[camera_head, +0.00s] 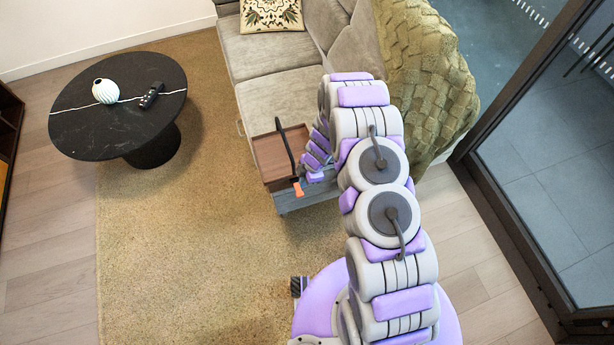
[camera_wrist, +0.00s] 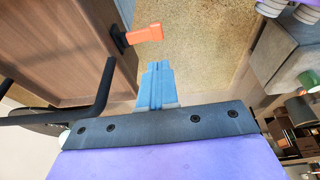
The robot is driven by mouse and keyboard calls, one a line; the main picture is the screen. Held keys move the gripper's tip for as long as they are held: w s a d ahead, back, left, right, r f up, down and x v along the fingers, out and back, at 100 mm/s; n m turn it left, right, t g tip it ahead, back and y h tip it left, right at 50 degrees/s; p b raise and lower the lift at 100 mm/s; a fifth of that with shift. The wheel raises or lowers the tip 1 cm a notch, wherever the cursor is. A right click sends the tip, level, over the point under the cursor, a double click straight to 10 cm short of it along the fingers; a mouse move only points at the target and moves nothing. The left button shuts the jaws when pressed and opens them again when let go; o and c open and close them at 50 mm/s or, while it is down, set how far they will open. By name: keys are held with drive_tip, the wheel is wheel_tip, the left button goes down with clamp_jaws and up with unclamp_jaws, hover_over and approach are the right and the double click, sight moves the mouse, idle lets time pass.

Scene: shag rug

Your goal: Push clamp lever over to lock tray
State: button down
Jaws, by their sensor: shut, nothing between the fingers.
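The brown wooden tray (camera_head: 268,158) sits on the near end of the sofa arm in the head view. It fills the upper left of the wrist view (camera_wrist: 50,50). The clamp lever has an orange tip (camera_head: 298,189) at the tray's near right corner. In the wrist view the orange lever (camera_wrist: 145,34) points right from a black mount (camera_wrist: 118,39) at the tray's edge. My gripper (camera_wrist: 158,66) has its blue fingers shut and empty, just below the lever in the picture, with a visible gap. In the head view my arm hides the fingertips.
A black bar handle (camera_head: 286,148) crosses the tray and shows close on the left of the wrist view (camera_wrist: 100,92). The grey sofa (camera_head: 262,55) with a green throw stands behind. A black oval table (camera_head: 120,115) is at left; the rug (camera_head: 180,240) between is clear.

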hover_over(298, 195)
drive_tip(key=d, duration=0.2)
drive_tip(key=x, duration=0.2)
drive_tip(key=d+x, duration=0.1)
drive_tip(key=x, duration=0.2)
drive_tip(key=shift+w+f+b, duration=0.25)
drive_tip(key=shift+f+b, duration=0.1)
drive_tip(key=shift+f, duration=1)
drive_tip(key=shift+a, duration=0.15)
